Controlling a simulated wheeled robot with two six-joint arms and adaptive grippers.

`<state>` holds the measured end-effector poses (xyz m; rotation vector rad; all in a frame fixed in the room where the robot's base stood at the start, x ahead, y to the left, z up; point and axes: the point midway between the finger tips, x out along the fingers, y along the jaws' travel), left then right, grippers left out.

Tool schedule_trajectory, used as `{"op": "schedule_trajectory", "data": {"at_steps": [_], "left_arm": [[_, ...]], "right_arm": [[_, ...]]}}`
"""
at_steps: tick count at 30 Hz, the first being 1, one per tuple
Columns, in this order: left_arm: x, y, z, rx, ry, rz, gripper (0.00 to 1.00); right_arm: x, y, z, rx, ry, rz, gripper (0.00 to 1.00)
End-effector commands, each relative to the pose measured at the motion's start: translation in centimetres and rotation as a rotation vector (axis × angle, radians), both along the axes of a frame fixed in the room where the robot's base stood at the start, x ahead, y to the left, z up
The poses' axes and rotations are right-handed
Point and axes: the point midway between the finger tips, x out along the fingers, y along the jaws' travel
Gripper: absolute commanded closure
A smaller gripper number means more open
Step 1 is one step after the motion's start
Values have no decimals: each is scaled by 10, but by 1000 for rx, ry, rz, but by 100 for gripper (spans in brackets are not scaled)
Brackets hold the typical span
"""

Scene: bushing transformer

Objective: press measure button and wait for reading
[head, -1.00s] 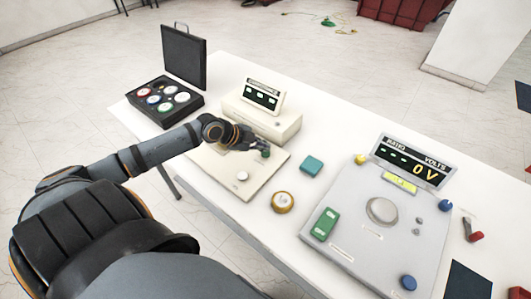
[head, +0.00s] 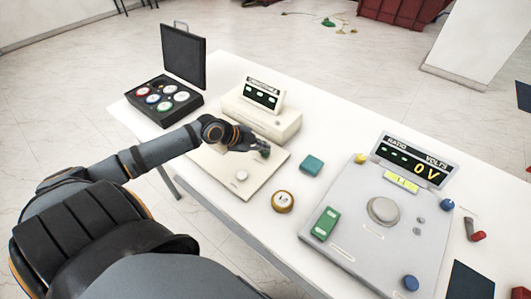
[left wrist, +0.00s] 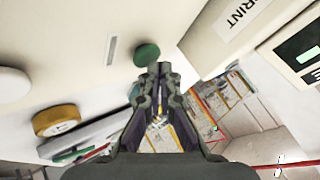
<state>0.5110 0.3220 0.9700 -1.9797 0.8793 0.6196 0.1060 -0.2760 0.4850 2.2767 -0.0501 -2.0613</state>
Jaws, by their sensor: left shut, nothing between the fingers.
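A cream instrument has a flat panel (head: 238,190) and a raised back housing (head: 262,121) with a small display (head: 262,94) that shows green marks. A green button (left wrist: 147,54) on the panel lies right at the tips of my left gripper (left wrist: 158,70). In the head view the left gripper (head: 262,150) is over the right part of the panel and partly hides that button. Its fingers are shut with nothing between them. Whether the tips touch the button I cannot tell. A white round knob (head: 241,176) sits nearer the panel's front. My right gripper is not in view.
A grey ratio meter (head: 345,208) reading 0 V stands at right, with a large knob and coloured terminals. A yellow tape roll (head: 282,201) and a teal block (head: 312,165) lie between the instruments. An open black case (head: 166,102) of coloured discs stands at back left.

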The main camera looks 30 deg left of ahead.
Motion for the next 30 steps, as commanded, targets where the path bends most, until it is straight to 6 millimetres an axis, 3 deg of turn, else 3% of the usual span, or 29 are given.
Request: {"op": "schedule_trajectory", "data": {"at_steps": [30], "left_arm": [[0, 0, -10, 0, 0, 0, 100]], "right_arm": [[0, -4, -8, -4, 0, 2, 100]]}}
